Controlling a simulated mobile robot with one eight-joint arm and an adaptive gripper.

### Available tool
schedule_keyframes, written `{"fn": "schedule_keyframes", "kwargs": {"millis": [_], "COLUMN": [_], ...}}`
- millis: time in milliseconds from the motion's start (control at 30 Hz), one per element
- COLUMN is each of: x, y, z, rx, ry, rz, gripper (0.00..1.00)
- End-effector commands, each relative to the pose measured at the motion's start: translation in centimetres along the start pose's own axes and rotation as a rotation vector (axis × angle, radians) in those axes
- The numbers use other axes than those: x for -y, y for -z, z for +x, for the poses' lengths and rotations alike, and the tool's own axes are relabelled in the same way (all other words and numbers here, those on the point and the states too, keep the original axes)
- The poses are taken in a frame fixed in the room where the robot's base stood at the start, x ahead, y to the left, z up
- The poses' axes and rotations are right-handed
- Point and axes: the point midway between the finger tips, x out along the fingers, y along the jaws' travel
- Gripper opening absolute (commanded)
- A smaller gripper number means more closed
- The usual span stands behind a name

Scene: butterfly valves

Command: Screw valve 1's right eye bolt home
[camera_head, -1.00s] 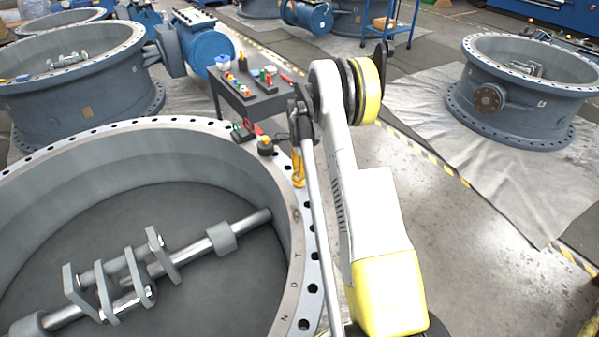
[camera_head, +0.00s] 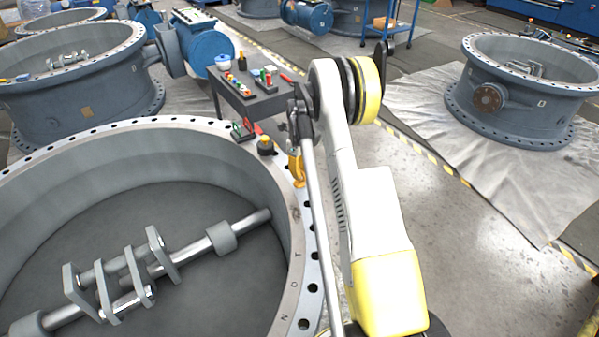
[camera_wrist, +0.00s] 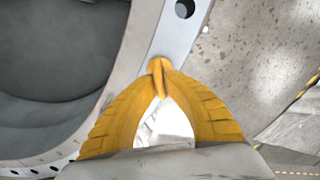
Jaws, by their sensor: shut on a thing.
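Valve 1 is the large grey valve body (camera_head: 190,128) filling the lower left of the head view, with a bolt-holed flange rim. My gripper (camera_wrist: 160,78), with ribbed orange-yellow fingers, is shut on the right eye bolt (camera_wrist: 158,64). The eye bolt is yellow-orange, similar in colour to the fingers, and stands at the flange in the wrist view. In the head view my gripper (camera_head: 297,170) hangs over the right side of the rim, small and partly behind my arm. The bolt's thread is hidden, so its depth cannot be told.
A small black and yellow object (camera_head: 265,145) stands on the rim, left of my gripper. Inside the valve lie a shaft and bracket plates (camera_head: 125,275). A dark table (camera_head: 262,103) with small items stands behind. Another valve (camera_head: 525,95) stands right, with open floor between.

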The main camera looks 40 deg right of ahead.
Motion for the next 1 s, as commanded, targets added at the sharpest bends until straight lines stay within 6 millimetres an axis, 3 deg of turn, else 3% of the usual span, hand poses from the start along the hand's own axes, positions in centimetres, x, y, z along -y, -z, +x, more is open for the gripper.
{"fn": "schedule_keyframes", "kwargs": {"millis": [500, 1000], "x": [-0.12, -0.15], "y": [0.04, 0.02], "z": [0.04, 0.04], "rx": [-0.001, -0.002], "ry": [0.000, -0.001], "rz": [0.441, 0.616], "gripper": [0.00, 0.00]}}
